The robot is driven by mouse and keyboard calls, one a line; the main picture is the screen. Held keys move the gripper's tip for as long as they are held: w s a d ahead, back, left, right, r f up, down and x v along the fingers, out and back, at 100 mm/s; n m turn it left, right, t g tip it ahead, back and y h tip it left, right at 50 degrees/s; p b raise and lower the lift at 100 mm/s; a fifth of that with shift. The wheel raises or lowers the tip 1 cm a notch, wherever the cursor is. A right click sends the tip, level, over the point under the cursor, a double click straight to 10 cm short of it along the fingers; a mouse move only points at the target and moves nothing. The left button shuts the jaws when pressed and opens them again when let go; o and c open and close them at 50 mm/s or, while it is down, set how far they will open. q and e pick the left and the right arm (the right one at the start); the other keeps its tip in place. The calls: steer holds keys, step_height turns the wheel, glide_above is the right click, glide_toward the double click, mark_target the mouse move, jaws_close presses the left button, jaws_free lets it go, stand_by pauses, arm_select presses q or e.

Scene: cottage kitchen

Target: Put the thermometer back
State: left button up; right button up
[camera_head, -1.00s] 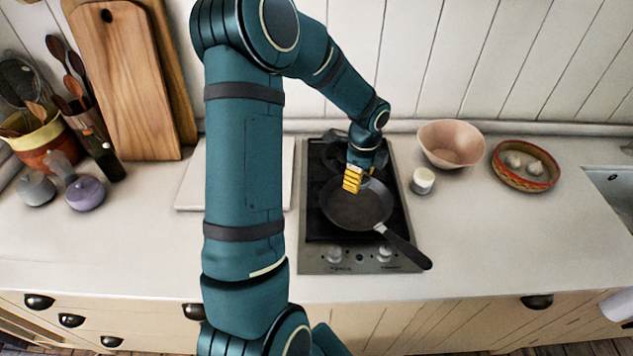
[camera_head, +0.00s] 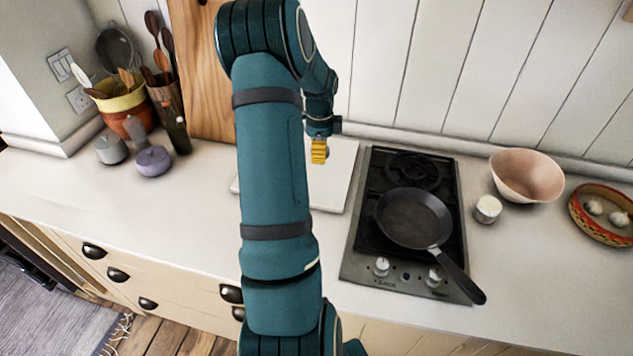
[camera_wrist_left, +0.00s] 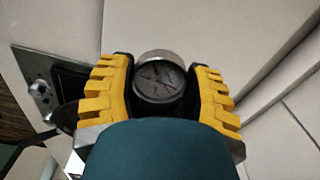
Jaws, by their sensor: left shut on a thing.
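The thermometer (camera_wrist_left: 159,80) shows in the left wrist view as a round dial with a metal rim. It sits between the yellow fingers of my left gripper (camera_wrist_left: 160,92), which is shut on it. In the head view my left gripper (camera_head: 319,151) hangs above the white board on the counter, left of the hob. The thermometer cannot be made out in the head view. My right gripper is not in view.
A black frying pan (camera_head: 414,218) sits on the hob (camera_head: 368,235). A white board (camera_head: 342,180) lies left of it. A small white jar (camera_head: 487,209), a pink bowl (camera_head: 526,175) and a patterned dish (camera_head: 588,222) stand right. Utensil pots (camera_head: 127,108) stand far left.

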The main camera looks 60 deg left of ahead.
arm_select(q)
steer(key=shift+s+a+f, duration=0.1)
steer(key=shift+s+a, duration=0.2)
step_height(320, 180, down, 10)
steer(key=shift+s+r, duration=0.1)
steer(key=shift+r, duration=0.05)
steer(key=shift+f+b, duration=0.2)
steer(key=shift+b, duration=0.15)
steer(key=o, duration=1.1)
steer(key=shift+r, duration=0.1)
step_height(320, 180, up, 12)
steer(key=shift+r+p, duration=0.15)
steer(key=shift+p, duration=0.2)
